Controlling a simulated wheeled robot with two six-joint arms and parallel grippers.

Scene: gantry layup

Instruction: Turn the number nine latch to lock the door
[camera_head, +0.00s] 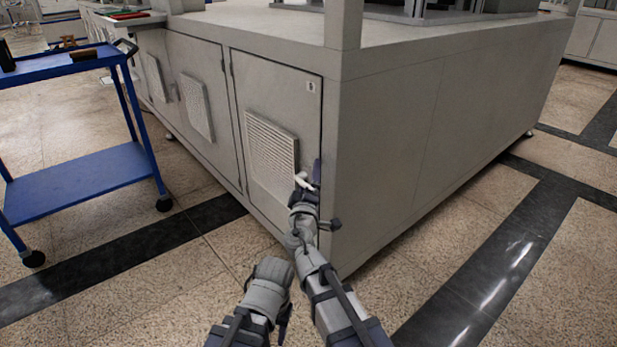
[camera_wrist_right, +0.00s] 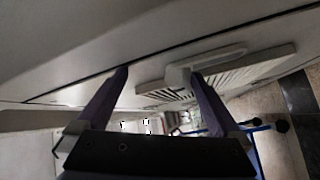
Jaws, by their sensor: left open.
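The door (camera_head: 278,92) with a small label near its top right corner is closed on the front of the large grey cabinet. Its light-coloured latch handle (camera_head: 302,179) sits low on the right, beside the vent. In the right wrist view the latch (camera_wrist_right: 212,58) has a long bar on a short post. My right gripper (camera_wrist_right: 160,73) is open, its fingers apart, with the post between them near the right finger; contact cannot be told. In the head view my right gripper (camera_head: 308,177) partly covers the latch. My left gripper (camera_head: 284,318) is low, away from the door; its fingertips are mostly hidden.
The vent panel (camera_head: 270,155) protrudes from the door left of the latch. A blue two-shelf cart (camera_head: 85,180) stands at the left. The cabinet's corner and long side face (camera_head: 440,130) are on the right. Open tiled floor lies in front.

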